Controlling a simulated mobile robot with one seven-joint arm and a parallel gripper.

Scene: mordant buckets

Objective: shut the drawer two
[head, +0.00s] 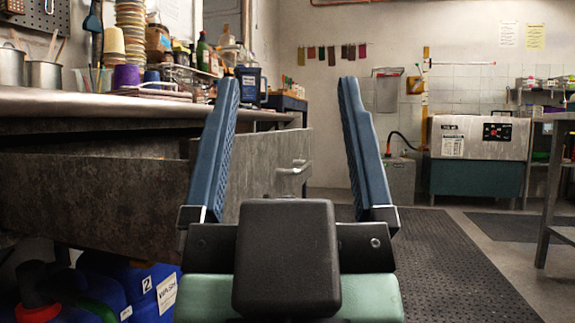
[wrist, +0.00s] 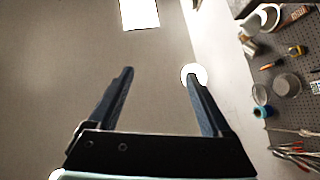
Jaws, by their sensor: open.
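A grey-brown drawer (head: 259,172) stands out from under the bench in the head view, with a silver bar handle (head: 294,169) on its front. I see no number on it, so I cannot tell whether it is drawer two. My gripper (head: 289,88) is upright in front of the camera, its two blue fingers wide apart with nothing between them. The left finger hides part of the drawer; I cannot tell the distance between them. In the wrist view my gripper (wrist: 160,75) is open against a plain pale surface, and no drawer shows there.
The bench top (head: 80,103) at left holds pots, stacked cups and bottles. Blue containers (head: 135,289) stand below the drawer. A dark ribbed mat (head: 440,265) covers clear floor at right. A metal table (head: 552,190) stands at far right, and a white-and-green machine (head: 478,150) at the back.

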